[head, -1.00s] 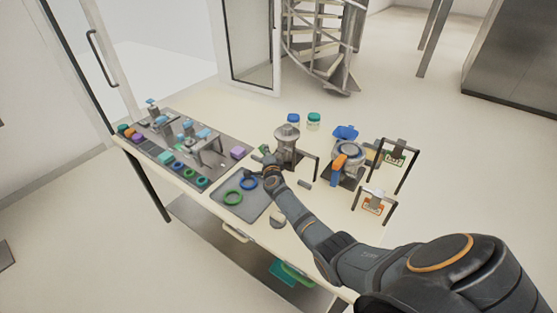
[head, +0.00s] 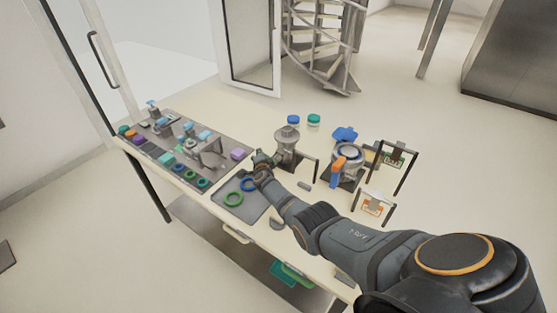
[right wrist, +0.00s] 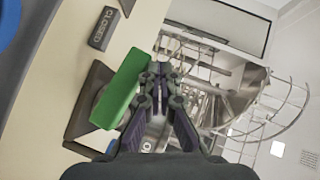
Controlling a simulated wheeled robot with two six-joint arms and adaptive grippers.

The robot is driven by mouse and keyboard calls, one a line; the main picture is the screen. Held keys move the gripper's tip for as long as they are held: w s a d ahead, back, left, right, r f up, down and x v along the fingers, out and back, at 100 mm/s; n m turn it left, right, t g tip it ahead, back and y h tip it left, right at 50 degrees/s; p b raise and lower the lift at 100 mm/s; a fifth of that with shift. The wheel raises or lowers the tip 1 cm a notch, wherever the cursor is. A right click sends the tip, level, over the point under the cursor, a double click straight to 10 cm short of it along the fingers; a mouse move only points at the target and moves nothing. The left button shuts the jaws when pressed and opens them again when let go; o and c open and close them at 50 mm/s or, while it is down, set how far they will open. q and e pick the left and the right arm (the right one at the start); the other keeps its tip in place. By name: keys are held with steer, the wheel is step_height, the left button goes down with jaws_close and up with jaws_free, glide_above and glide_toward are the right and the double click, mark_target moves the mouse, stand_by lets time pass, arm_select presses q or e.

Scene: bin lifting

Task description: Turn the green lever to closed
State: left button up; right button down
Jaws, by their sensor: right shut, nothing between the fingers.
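The green lever (right wrist: 125,98) shows as a flat green bar in the right wrist view, slanting from lower left to upper right. My right gripper (right wrist: 160,72) is shut and empty, with its fingers along the lever's right side; whether they touch it I cannot tell. A dark plate marked CLOSED (right wrist: 106,28) lies beyond the lever's upper end. In the head view my right gripper (head: 262,159) is just left of a grey metal fixture (head: 287,145), and the lever is mostly hidden. My left gripper is out of view.
A grey tray (head: 254,209) with green and blue rings lies in front of the gripper. A board (head: 216,172) with coloured parts is to the left. An orange-handled device (head: 348,152) and small black frames stand to the right. Blue and green-lidded jars stand behind.

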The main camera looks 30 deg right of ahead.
steer(key=shift+w+f+n+g, duration=0.15)
steer(key=shift+n+g, duration=0.15)
steer(key=shift+f, duration=0.1)
stand_by(0.3)
steer(key=s+a+r+p, duration=0.2)
steer(key=a+r+p, duration=0.4)
steer(key=r, duration=0.5)
steer(key=shift+s+a+p, duration=0.35)
steer(key=shift+s+p, duration=0.05)
steer(key=shift+p, duration=0.9)
